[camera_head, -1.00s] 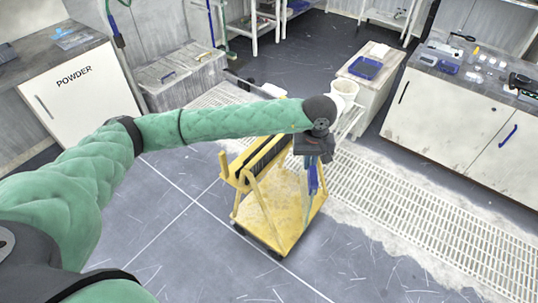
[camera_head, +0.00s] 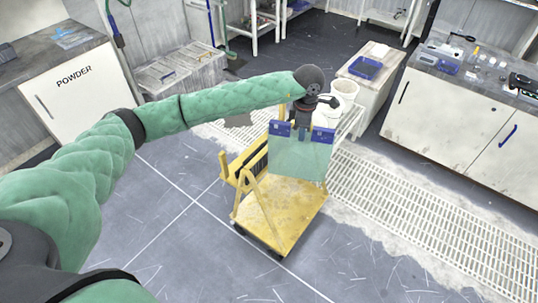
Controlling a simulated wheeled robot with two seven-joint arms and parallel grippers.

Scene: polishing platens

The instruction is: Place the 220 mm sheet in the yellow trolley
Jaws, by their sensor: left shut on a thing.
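My left gripper (camera_head: 302,132) is shut on the top edge of a pale green see-through sheet (camera_head: 300,160) with blue corner pieces. The sheet hangs upright, broad face toward the camera, over the right part of the yellow trolley (camera_head: 268,222). It hides part of the trolley's slotted rack, whose dark slots (camera_head: 257,166) show at its left. I cannot tell whether the sheet's lower edge touches the trolley. My right gripper is not in view.
White buckets (camera_head: 340,96) stand just behind the sheet. A pale cabinet with a blue tray (camera_head: 366,68) is at the back right. A floor grating (camera_head: 420,205) runs along the right. The floor left of the trolley is clear.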

